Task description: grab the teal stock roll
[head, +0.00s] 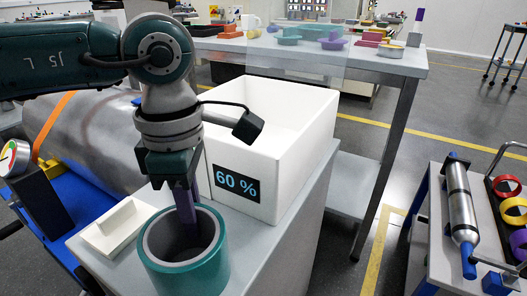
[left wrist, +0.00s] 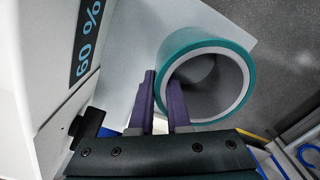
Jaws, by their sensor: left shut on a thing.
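The teal stock roll (head: 186,276) is a short, wide, upright ring with a grey inner wall, at the front of the grey cabinet top. My left gripper (head: 187,218) comes down on it from above, with its purple fingers at the roll's rim. In the left wrist view the fingers (left wrist: 163,90) straddle the wall of the roll (left wrist: 238,54), one inside the ring and one outside. The gripper is shut on that wall. I cannot tell whether the roll's base touches the cabinet top. My right gripper is not in view.
A white open bin (head: 290,150) marked "60 %" stands close behind the roll. A cream block with a raised handle (head: 112,226) lies to its left. A dial gauge (head: 14,157) is at far left. A cart with a metal cylinder (head: 461,205) and coloured rings stands at right.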

